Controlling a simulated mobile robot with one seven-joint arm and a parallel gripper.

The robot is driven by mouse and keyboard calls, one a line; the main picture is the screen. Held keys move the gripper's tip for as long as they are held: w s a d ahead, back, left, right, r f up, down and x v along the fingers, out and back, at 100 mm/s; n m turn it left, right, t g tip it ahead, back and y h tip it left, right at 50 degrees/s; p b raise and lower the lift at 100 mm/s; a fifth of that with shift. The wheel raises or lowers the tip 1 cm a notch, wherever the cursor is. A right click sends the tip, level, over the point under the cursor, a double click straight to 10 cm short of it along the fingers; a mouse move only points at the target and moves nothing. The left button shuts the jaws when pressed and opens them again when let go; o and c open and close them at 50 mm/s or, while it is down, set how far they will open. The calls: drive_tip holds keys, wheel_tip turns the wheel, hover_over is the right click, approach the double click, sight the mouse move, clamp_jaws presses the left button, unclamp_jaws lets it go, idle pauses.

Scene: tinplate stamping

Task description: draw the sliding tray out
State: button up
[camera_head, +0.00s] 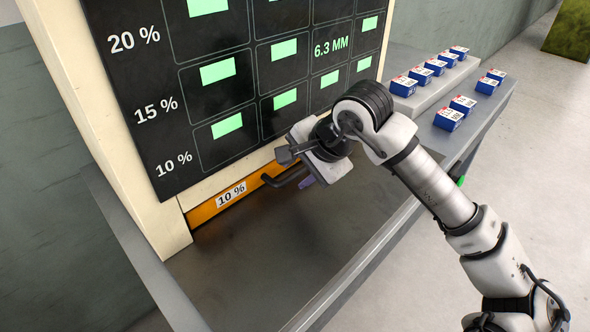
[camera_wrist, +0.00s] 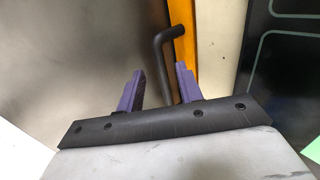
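The sliding tray has an orange front (camera_head: 205,211) labelled "10 %", low on the cream cabinet, and it looks closed. Its black bar handle (camera_head: 277,182) stands out from the front, and its right part is hidden behind my gripper. In the wrist view the orange front (camera_wrist: 185,52) is a narrow strip, and the bent handle (camera_wrist: 160,62) runs down between the two purple fingers. My gripper (camera_wrist: 159,68) is open, with the fingers apart on either side of the handle in the picture. I cannot tell how deep the handle sits between them. No finger visibly touches it.
A dark metal worktop (camera_head: 255,262) lies in front of the tray and is clear. A raised grey edge (camera_head: 350,270) bounds it. Several blue-and-white boxes (camera_head: 448,119) stand on a ledge at the right. A black panel (camera_head: 215,90) with green patches rises above the tray.

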drive_tip(key=shift+x, duration=1.15)
clamp_jaws()
